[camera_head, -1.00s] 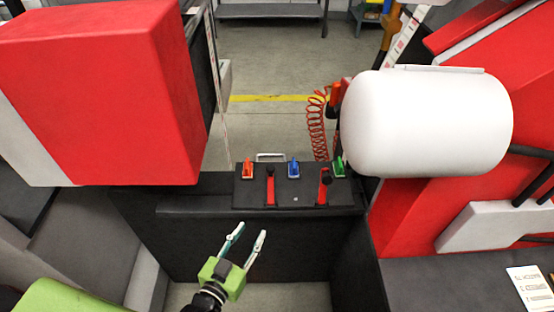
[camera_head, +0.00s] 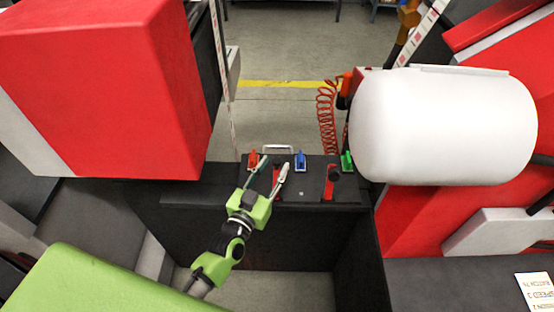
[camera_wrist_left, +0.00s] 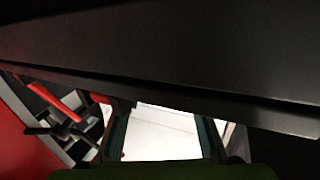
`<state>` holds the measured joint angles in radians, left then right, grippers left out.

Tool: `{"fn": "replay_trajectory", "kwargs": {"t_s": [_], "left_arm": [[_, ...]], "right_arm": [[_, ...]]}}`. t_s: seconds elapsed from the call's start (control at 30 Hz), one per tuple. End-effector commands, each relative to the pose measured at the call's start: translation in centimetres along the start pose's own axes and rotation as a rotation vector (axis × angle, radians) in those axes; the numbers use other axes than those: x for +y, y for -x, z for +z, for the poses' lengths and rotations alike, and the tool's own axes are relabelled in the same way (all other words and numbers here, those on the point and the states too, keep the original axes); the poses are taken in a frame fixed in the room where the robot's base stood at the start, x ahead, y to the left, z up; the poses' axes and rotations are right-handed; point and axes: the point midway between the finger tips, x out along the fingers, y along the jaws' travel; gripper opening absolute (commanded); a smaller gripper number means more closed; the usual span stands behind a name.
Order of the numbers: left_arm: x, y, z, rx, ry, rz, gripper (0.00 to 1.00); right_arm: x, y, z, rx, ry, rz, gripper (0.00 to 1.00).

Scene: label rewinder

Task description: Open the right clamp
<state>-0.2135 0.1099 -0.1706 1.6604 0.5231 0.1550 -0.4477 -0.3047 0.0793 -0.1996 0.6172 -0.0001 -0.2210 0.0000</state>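The right clamp, a red lever with a black knob (camera_head: 331,182), stands on the right part of a black panel (camera_head: 305,195) between the two machine sides. A similar left clamp is mostly hidden behind my left gripper (camera_head: 275,163). The left gripper is open, with nothing visible between its fingers. It is over the panel's left part, to the left of the right clamp and apart from it. In the left wrist view its fingers (camera_wrist_left: 162,135) are spread below a dark surface; I cannot identify the right clamp there. My right gripper is not in view.
Small red (camera_head: 254,161), blue (camera_head: 300,161) and green (camera_head: 347,161) toggles line the panel's back edge. A big white roll (camera_head: 443,125) is close on the right. A red block (camera_head: 105,85) is on the left. A coiled red hose (camera_head: 326,120) hangs behind the panel.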

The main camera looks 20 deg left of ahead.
Motion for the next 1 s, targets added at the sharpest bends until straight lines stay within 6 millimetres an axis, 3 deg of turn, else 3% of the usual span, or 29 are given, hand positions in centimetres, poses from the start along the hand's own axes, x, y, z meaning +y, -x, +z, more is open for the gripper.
{"fn": "replay_trajectory", "kwargs": {"t_s": [0.2,0.6,0.73,1.0], "left_arm": [[0.0,-2.5,-0.1,0.001,0.000,0.000,0.35],[0.0,-3.1,0.0,0.000,0.000,0.000,0.35],[0.0,-3.1,0.0,0.000,0.000,0.000,0.02],[0.0,-3.0,-0.1,0.000,0.000,0.000,0.00]], "right_arm": [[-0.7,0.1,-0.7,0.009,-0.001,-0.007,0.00],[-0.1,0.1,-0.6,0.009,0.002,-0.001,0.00],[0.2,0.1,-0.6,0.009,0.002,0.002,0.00],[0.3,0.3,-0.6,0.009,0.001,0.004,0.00]]}}
